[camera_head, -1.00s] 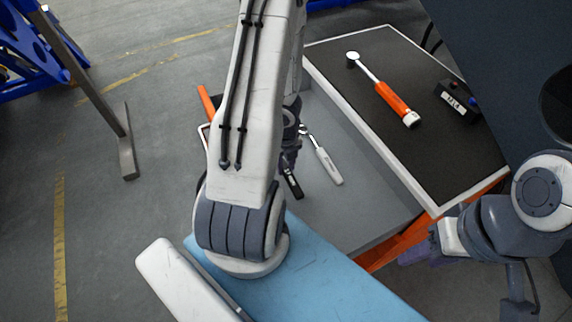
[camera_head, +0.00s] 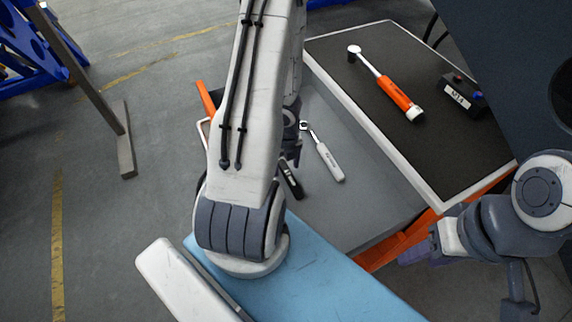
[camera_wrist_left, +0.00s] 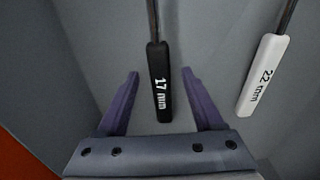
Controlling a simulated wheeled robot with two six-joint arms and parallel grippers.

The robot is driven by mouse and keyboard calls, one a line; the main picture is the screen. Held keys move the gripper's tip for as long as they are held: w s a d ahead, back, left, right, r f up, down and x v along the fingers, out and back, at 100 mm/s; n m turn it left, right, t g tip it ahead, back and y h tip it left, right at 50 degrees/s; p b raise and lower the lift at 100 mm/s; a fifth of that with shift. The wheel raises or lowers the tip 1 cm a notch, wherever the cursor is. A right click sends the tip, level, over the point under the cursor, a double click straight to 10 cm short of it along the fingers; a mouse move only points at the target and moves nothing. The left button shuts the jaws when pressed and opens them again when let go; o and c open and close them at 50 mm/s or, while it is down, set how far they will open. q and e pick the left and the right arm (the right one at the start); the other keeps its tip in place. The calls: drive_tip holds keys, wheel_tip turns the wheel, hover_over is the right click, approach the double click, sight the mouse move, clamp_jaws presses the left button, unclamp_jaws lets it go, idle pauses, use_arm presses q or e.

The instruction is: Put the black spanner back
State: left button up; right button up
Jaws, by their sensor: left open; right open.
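The black spanner (camera_head: 291,179) lies in the grey drawer (camera_head: 370,205), partly hidden behind my left arm in the head view. In the left wrist view its black handle (camera_wrist_left: 159,82) reads "17 mm" and sits between the open fingers of my left gripper (camera_wrist_left: 160,100). The fingers stand apart from the handle on both sides. In the head view my left gripper (camera_head: 292,150) is mostly hidden behind its own arm. My right gripper (camera_head: 420,253) is at the right, away from the drawer's contents, its fingers hard to make out.
A white spanner (camera_head: 328,162) lies right of the black one; its handle (camera_wrist_left: 262,75) reads "22 mm". The dark cart top (camera_head: 445,150) holds an orange torque wrench (camera_head: 395,95) and a small black box (camera_head: 462,97). A blue surface (camera_head: 320,275) lies in front.

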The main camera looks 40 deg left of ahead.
wheel_tip(320, 180, up, 10)
drive_tip(key=p, duration=1)
drive_tip(key=shift+r, duration=0.25)
